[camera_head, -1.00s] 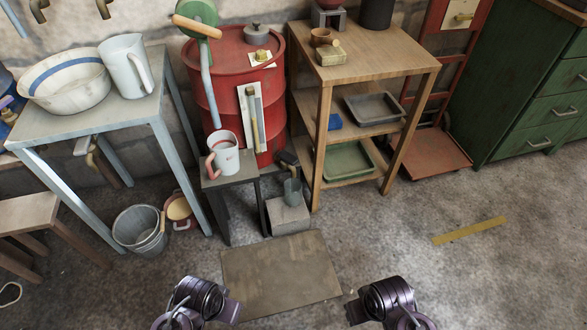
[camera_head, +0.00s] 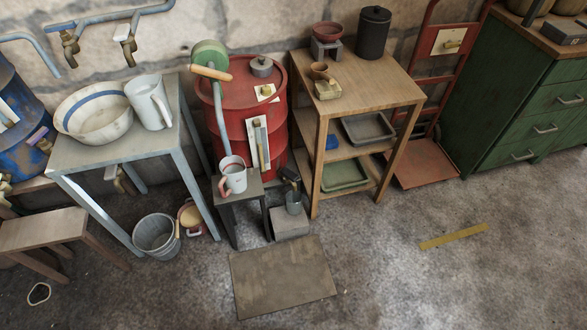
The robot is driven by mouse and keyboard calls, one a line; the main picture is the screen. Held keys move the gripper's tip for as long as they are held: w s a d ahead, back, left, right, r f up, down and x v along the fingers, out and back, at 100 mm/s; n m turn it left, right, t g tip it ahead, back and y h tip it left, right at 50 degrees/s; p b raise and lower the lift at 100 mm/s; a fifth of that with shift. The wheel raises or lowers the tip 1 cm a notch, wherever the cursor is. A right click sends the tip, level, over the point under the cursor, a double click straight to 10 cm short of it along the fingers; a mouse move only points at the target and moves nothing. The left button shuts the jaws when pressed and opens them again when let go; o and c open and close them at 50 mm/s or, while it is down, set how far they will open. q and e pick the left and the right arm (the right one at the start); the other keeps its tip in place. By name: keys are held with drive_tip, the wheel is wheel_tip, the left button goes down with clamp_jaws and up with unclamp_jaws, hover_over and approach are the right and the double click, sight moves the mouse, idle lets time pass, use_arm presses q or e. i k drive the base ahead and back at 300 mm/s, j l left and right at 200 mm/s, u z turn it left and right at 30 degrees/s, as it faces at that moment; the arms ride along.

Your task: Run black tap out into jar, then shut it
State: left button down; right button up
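The black tap (camera_head: 289,173) sits low on the front right of the red drum (camera_head: 223,121), beside the wooden shelf. A small grey jar (camera_head: 294,203) stands upright under it on a pale block (camera_head: 290,224). At this size I cannot tell how the tap's handle is turned or whether anything runs from it. What is in the jar is also too small to tell. Neither of my grippers is in view.
A dark stool (camera_head: 240,196) with a white mug (camera_head: 234,178) stands left of the jar. The wooden shelf (camera_head: 360,80) is close on the right. A flat mat (camera_head: 284,277) lies in front. A bucket (camera_head: 155,235) stands further left; the floor at right is mostly clear.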

sight(292, 177)
drive_tip(key=i+l+u, duration=0.2)
drive_tip(key=i+l, duration=0.2)
drive_tip(key=l, duration=0.2)
drive_tip(key=i+l+u, duration=0.1)
drive_tip(key=l, duration=0.25)
drive_tip(key=i+l+u, duration=0.15)
drive_tip(key=i+l, duration=0.15)
drive_tip(key=i+l+u, duration=0.1)
drive_tip(key=l, duration=0.3)
drive_tip(key=i+l+u, duration=0.1)
drive_tip(key=l, duration=0.3)
drive_tip(key=i+j, duration=0.05)
drive_tip(key=i, duration=0.05)
